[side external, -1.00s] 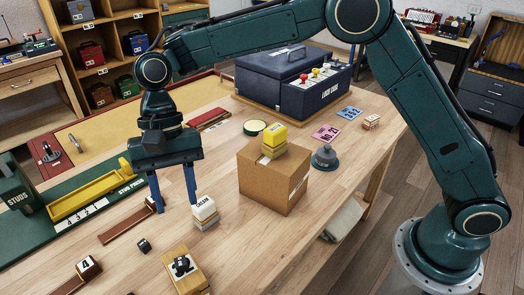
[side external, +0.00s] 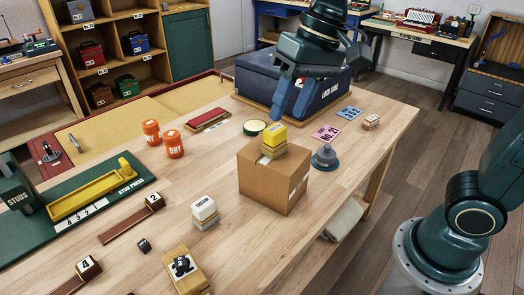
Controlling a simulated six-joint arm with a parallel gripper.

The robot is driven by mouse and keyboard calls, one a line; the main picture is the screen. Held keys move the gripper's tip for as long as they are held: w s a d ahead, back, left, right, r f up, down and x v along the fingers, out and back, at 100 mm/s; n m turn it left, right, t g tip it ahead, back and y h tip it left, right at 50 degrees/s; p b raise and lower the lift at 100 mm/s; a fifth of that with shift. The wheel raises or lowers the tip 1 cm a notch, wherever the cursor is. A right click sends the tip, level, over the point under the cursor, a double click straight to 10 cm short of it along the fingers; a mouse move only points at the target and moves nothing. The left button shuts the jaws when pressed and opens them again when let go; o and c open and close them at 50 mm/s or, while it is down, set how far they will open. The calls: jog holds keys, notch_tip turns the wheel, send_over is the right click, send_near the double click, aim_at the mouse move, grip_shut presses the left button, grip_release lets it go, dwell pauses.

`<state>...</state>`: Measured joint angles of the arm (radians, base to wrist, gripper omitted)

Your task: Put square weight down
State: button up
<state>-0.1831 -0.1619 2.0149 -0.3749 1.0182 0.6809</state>
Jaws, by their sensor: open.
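My gripper (side external: 290,106) is at the back of the table, its blue fingers apart and empty. It hangs in front of the dark blue lock case (side external: 262,72), above and behind the cardboard box (side external: 265,185). A small dark cube (side external: 143,245) lies on the near left of the table; I cannot tell whether it is the square weight. A grey knobbed piece with a round base (side external: 325,158) stands right of the box. A yellow block (side external: 274,135) sits on top of the box. A white block marked CREAM (side external: 204,209) sits on the table in front.
Two orange tins marked DRY (side external: 174,144) stand at left centre. A green board with a yellow tray (side external: 90,195) lies at the left. A wooden block with a dark fitting (side external: 184,270) is at the front. Pink (side external: 326,133) and blue (side external: 348,114) cards lie at the right.

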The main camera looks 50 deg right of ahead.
jog(key=s+d+f+n+t+h, duration=0.1)
jog(key=s+d+f+t+h, duration=0.1)
jog(key=s+d, duration=0.9)
jog(key=shift+s+d+f+n+t+h, duration=0.4)
jog(key=shift+s+f+t, duration=0.25)
jog(key=shift+s, duration=0.1)
